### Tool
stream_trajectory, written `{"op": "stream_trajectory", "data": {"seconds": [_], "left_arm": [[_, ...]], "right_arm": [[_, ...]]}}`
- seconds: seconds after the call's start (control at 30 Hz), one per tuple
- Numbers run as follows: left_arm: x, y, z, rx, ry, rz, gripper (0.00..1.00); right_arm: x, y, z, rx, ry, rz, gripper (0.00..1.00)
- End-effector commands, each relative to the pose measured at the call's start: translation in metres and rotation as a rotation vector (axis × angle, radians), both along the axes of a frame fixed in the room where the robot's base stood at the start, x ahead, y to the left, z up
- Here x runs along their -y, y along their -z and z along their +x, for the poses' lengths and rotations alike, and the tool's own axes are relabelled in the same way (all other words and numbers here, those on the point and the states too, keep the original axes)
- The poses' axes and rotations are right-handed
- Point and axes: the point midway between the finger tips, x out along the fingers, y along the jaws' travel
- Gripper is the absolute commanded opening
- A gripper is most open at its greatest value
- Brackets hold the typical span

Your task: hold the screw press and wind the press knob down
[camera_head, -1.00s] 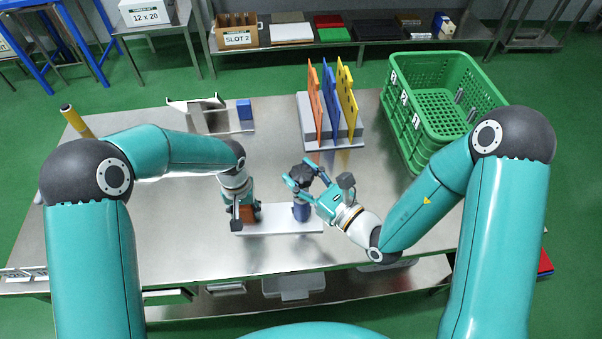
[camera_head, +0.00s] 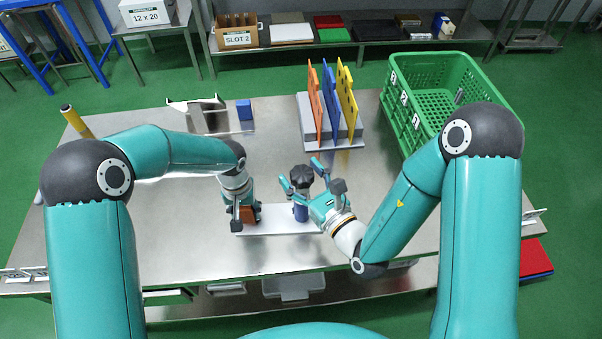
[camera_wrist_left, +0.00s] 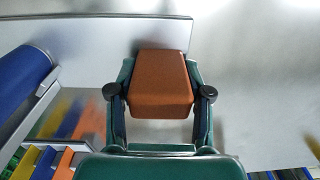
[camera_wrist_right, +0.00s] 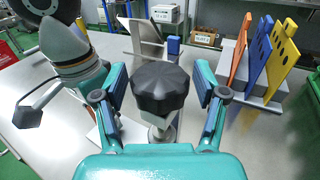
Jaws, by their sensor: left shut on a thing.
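The screw press has a pale base plate (camera_head: 275,222), a brown block (camera_head: 249,214) at its left end and a blue post (camera_head: 301,212) at its right end. The black lobed press knob (camera_head: 302,178) tops the post and shows large in the right wrist view (camera_wrist_right: 160,88). My left gripper (camera_head: 245,212) is shut on the brown block (camera_wrist_left: 162,82), with a finger on each side in the left wrist view. My right gripper (camera_head: 300,175) is open, its fingers spread either side of the knob with gaps visible in the right wrist view.
A rack (camera_head: 333,143) with orange, blue and yellow boards stands behind the press. A green crate (camera_head: 408,125) stands at the table's back right. A grey stand (camera_head: 208,112) and a blue block (camera_head: 244,110) are at the back left. The table's front left is clear.

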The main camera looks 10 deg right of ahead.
Motion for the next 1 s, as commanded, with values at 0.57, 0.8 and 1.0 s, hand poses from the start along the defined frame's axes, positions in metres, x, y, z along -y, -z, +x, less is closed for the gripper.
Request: {"op": "stream_trajectory", "data": {"seconds": [0.57,0.8,1.0], "left_arm": [[-0.0007,0.0004,0.0002,-0.001,-0.005,0.0,0.0],[-0.0009,0.0003,0.0003,0.0,-0.005,0.0,0.0],[-0.0009,0.0002,0.0005,0.0,-0.005,0.0,0.0]], "right_arm": [[0.0014,-0.0006,0.0008,-0.002,-0.059,0.007,0.77],[0.002,-0.0012,0.0007,0.001,-0.213,0.007,0.77],[0.0013,-0.0014,0.0004,0.003,-0.371,0.006,0.77]]}}
